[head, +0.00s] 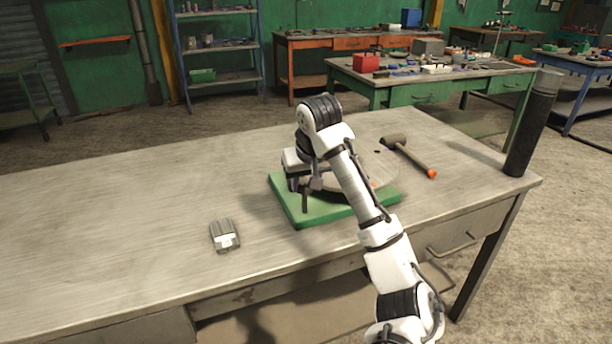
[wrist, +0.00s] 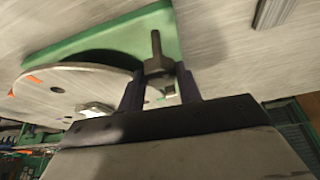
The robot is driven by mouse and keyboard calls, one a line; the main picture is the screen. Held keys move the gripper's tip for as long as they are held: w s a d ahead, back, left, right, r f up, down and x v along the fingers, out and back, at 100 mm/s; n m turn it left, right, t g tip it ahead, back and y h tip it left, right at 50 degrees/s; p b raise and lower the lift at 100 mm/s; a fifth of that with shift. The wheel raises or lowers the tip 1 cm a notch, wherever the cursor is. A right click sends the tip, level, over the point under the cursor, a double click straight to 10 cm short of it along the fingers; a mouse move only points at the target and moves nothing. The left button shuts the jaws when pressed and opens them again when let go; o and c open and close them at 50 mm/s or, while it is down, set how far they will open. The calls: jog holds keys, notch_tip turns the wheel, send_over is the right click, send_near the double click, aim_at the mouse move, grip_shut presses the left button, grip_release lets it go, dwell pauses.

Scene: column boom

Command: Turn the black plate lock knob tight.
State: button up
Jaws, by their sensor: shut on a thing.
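The black plate lock knob (wrist: 158,66) shows in the wrist view between my two fingers, with a dark stem standing out from it. My gripper (wrist: 160,82) is shut on the knob. In the head view my gripper (head: 303,184) is at the left part of the green base (head: 330,215), and a dark post (head: 305,202) shows just below it. A round grey plate (wrist: 75,92) with orange marks lies on the green base. In the head view my arm covers part of the plate (head: 381,168). The knob's contact with its seat is hidden.
A mallet (head: 412,158) with an orange handle end lies behind and right of the base. A grey ribbed block (head: 224,236) lies at front left. A tall black cylinder (head: 531,125) stands at the right corner. The bench top (head: 110,235) is clear on the left.

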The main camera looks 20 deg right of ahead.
jog(key=m+p, duration=0.1)
jog(key=p, duration=0.1)
jog(key=m+h+p, duration=0.1)
jog(key=m+p, duration=0.2)
jog(key=p, duration=0.1)
jog(key=shift+a+r+m+g+h, duration=0.15)
jog(key=shift+r+m+g+h, duration=0.15)
jog(key=shift+r, duration=0.05)
jog(key=m+h+p, duration=0.1)
jog(key=m+p, duration=0.1)
jog(key=p, duration=0.3)
jog(key=shift+f+m+g, duration=0.15)
jog(key=shift+m+g, duration=0.15)
jog(key=shift+f+m+p, duration=0.2)
jog(key=shift+m+p, duration=0.3)
jog(key=shift+p, duration=0.2)
jog(key=shift+w, duration=0.1)
jog(key=o, duration=1)
jog(key=shift+c, duration=0.2)
